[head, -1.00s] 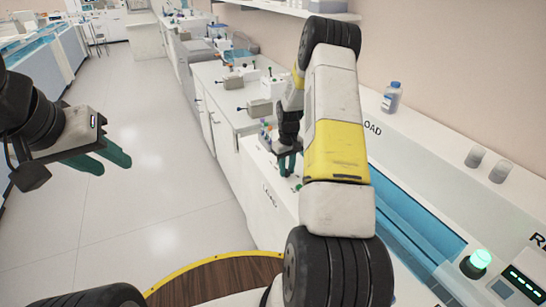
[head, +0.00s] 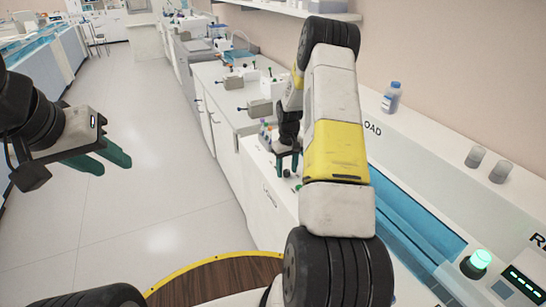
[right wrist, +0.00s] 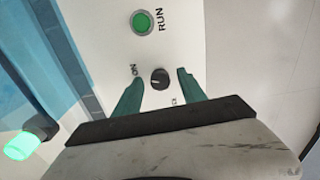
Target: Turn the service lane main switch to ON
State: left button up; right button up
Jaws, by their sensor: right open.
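The main switch is a small black round knob (right wrist: 160,79) on a white panel, with an ON label (right wrist: 133,70) at its upper left in the right wrist view. Another label below it is partly hidden, and the direction of the knob's pointer is too small to tell. My right gripper (right wrist: 158,88) is open, its green fingers on either side of the knob with gaps showing. In the head view my right gripper (head: 287,163) is over the white bench edge, partly behind my arm. My left gripper (head: 108,160) is open and empty over the floor at the left.
A green RUN button (right wrist: 141,21) is above the knob. A lit green lamp (head: 479,260) stands at the lower right, beside the blue trough (head: 415,225). A capped bottle (head: 391,97) stands on the bench top. The floor (head: 150,120) at the left is clear.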

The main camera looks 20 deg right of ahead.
notch_tip(320, 180, up, 8)
jog(key=shift+f, duration=0.1)
dwell(0.6)
notch_tip(320, 180, up, 11)
jog(key=t, duration=0.1)
send_over(287, 171)
jog(key=s+a, duration=0.3)
jog(key=a, duration=0.1)
jog(key=s+a+r+t, duration=0.2)
jog(key=s+a+r, duration=0.3)
jog(key=r, duration=0.5)
jog(key=s+a+r+t, duration=0.1)
jog(key=s+a+r, duration=0.1)
jog(key=s, duration=0.5)
jog(key=s+a+r+m+t+y, duration=0.1)
jog(key=s+a+r, duration=0.2)
jog(key=s, duration=0.5)
jog(key=s+a+r+t+y, duration=0.1)
jog(key=s+a+r, duration=0.1)
jog(key=s, duration=0.5)
jog(key=shift+s+a+r, duration=0.15)
jog(key=shift+a, duration=0.1)
